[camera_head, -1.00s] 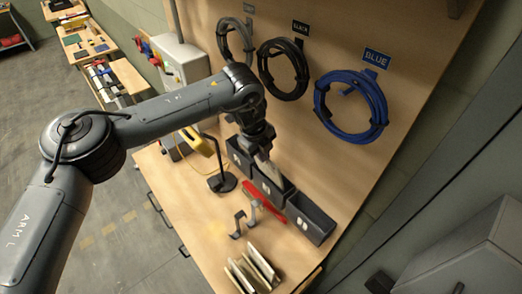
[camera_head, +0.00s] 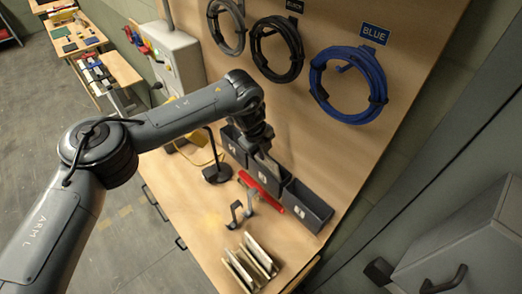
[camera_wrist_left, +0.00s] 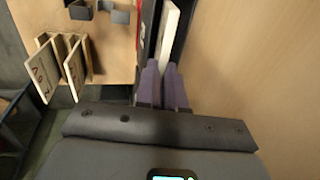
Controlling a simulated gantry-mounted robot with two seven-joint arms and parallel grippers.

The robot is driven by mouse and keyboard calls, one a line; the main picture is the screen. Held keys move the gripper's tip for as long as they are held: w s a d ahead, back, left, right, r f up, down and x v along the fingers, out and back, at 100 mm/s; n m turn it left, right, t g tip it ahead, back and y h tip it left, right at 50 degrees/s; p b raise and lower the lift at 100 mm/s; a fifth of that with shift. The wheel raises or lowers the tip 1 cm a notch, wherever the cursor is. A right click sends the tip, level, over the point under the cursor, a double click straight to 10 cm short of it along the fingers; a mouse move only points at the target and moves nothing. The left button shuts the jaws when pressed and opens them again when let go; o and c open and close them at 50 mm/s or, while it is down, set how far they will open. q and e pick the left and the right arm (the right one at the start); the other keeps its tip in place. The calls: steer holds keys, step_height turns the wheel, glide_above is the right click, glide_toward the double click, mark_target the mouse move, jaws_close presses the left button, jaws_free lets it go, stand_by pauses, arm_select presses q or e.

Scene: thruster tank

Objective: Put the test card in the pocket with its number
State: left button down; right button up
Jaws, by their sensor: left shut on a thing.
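My left gripper (camera_head: 265,155) is shut on a thin pale test card, over the middle dark pocket at the back of the bench. In the left wrist view the purple fingertips (camera_wrist_left: 164,85) pinch the card (camera_wrist_left: 170,30), which stands on edge along a dark pocket. I cannot tell how deep the card is in the pocket, and its number is hidden. The three pockets are the far one (camera_head: 231,147), the middle one (camera_head: 270,182) and the near one (camera_head: 306,207). Their front labels are too small to read surely. My right gripper is not in view.
A rack of pale cards (camera_head: 250,262) stands at the bench's near end; it also shows in the wrist view (camera_wrist_left: 62,68). Grey hooks (camera_head: 242,210), a red bar (camera_head: 258,190) and a black stand (camera_head: 217,172) are near the pockets. Cable coils hang above, including a blue one (camera_head: 322,95).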

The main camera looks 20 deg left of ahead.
arm_select(q)
steer(key=shift+f, duration=0.2)
steer(key=c, duration=1.2)
jaws_free()
steer(key=shift+o, duration=0.2)
steer(key=shift+r, duration=0.1)
steer(key=b+v, duration=0.2)
steer(key=v, duration=0.8)
steer(key=shift+r, duration=0.3)
steer(key=shift+s, duration=0.1)
